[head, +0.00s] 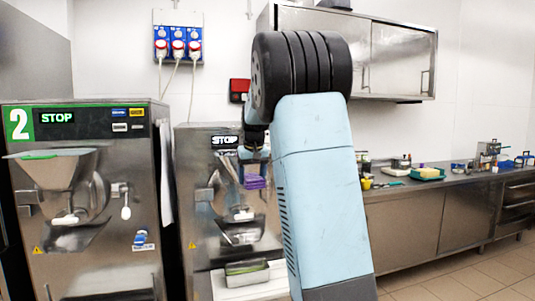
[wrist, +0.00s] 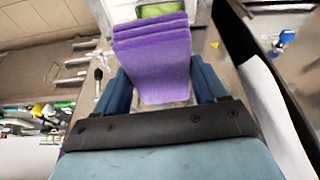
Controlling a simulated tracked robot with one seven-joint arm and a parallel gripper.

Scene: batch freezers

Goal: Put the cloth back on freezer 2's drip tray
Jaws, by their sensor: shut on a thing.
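A folded purple cloth (head: 255,182) hangs from my gripper (head: 254,160) in front of the middle freezer in the head view. In the wrist view the cloth (wrist: 155,60) lies in layers between the two blue fingers of my gripper (wrist: 162,80), which is shut on it. Freezer 2 (head: 142,190) stands at the left with a green number plate and a STOP display. Its drip tray cannot be made out clearly; only a steel surface shows at its base, at the frame's lower edge. My gripper is to the right of freezer 2.
The middle freezer (head: 184,235) has a white shelf (head: 262,289) with a metal pan (head: 237,281) holding something green. A steel counter (head: 400,220) with several small items runs along the right, below a wall cabinet (head: 400,60). My arm hides part of the middle freezer's right side.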

